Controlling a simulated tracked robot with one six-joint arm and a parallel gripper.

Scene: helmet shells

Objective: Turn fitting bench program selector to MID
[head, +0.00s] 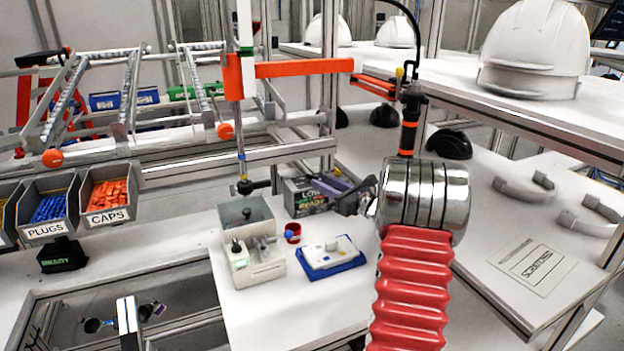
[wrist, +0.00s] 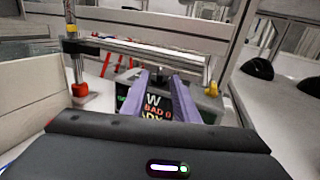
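A grey box with a display (head: 303,197) stands on the white bench, right of centre in the head view. The display reads LOW and READY; it also shows in the wrist view (wrist: 158,108), partly covered by my fingers. My gripper (head: 326,184) has purple fingers and reaches over the box from the right. In the wrist view the fingers (wrist: 161,76) are apart, with the display between them. A small dark knob-like part (wrist: 162,80) shows between the fingertips. I cannot tell whether the fingers touch it, or where it points.
A clear-topped fixture (head: 248,222), a red cup (head: 292,232) and a blue tray (head: 331,263) stand close in front of the box. An orange crossbar (head: 300,68) runs above. Bins (head: 108,194) are left; white helmets (head: 535,48) sit on the right shelf.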

